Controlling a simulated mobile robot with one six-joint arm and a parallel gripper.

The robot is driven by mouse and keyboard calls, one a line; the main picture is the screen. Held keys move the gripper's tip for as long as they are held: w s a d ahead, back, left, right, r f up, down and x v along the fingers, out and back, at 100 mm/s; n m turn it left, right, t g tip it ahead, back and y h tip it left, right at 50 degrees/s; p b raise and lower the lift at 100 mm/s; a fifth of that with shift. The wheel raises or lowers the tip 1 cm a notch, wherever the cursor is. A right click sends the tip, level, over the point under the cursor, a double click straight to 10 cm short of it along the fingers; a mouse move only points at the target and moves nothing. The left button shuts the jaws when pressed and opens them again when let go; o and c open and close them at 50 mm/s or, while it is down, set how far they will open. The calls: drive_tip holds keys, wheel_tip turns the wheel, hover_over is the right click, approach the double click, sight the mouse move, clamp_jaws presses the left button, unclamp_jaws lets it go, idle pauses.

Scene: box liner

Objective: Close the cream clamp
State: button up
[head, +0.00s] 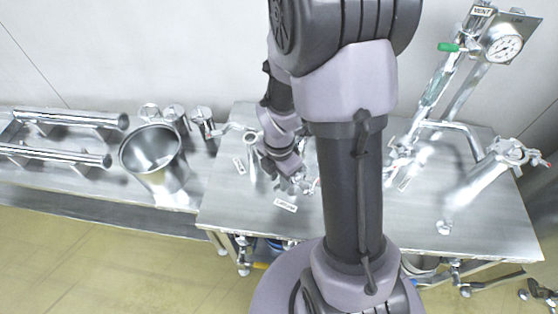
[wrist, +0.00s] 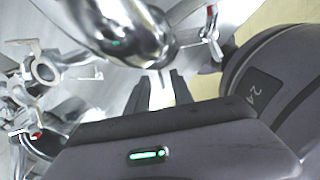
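My gripper (wrist: 160,90) shows in the wrist view with its two dark fingers apart and a bright gap between them. It reaches toward a large polished pipe bend (wrist: 130,28), and I see nothing held. A metal clamp (wrist: 211,36) with a red-tipped handle sits just right of the pipe. In the head view my gripper (head: 285,172) is low over the steel table, beside metal fittings (head: 301,184) and above a small label plate (head: 285,205). I cannot read that label, so I cannot tell for sure which clamp is the cream one. My arm hides the middle of the table.
The steel table (head: 245,222) also carries a pipe fitting (head: 505,152) at right and a gauge (head: 503,48) on a stand. A steel bucket (head: 150,150) stands at left. More clamp fittings (wrist: 42,70) show at left in the wrist view. The table's front left is clear.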

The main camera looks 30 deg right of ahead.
wheel_tip(320, 180, up, 16)
drive_tip(key=p, duration=0.4)
drive_tip(key=shift+c, duration=0.5)
drive_tip(key=shift+w+a+f+m+p, duration=0.1)
drive_tip(key=shift+w+f+m+p, duration=0.15)
drive_tip(key=shift+m, duration=0.25)
drive_tip(key=c, duration=0.4)
drive_tip(key=w+m, duration=0.1)
drive_tip(key=m, duration=0.1)
drive_tip(key=w+f+m, duration=0.1)
drive_tip(key=m, duration=0.1)
drive_tip(key=w+a+f+m+g, duration=0.1)
drive_tip(key=m, duration=0.1)
drive_tip(key=shift+w+f+m, duration=0.15)
drive_tip(key=shift+m, duration=0.15)
clamp_jaws()
drive_tip(key=w+a+f+m+g, duration=0.2)
drive_tip(key=w+f+m, duration=0.2)
drive_tip(key=m, duration=0.5)
drive_tip(key=s+f+b, duration=0.1)
drive_tip(key=s+f, duration=0.2)
drive_tip(key=f, duration=0.2)
drive_tip(key=s+d+f+m, duration=0.1)
drive_tip(key=s+f, duration=0.1)
drive_tip(key=f, duration=0.3)
drive_tip(key=shift+s+d+f+h+b, duration=0.2)
drive_tip(key=shift+s+h+b, duration=0.1)
drive_tip(key=shift+s+b, duration=0.1)
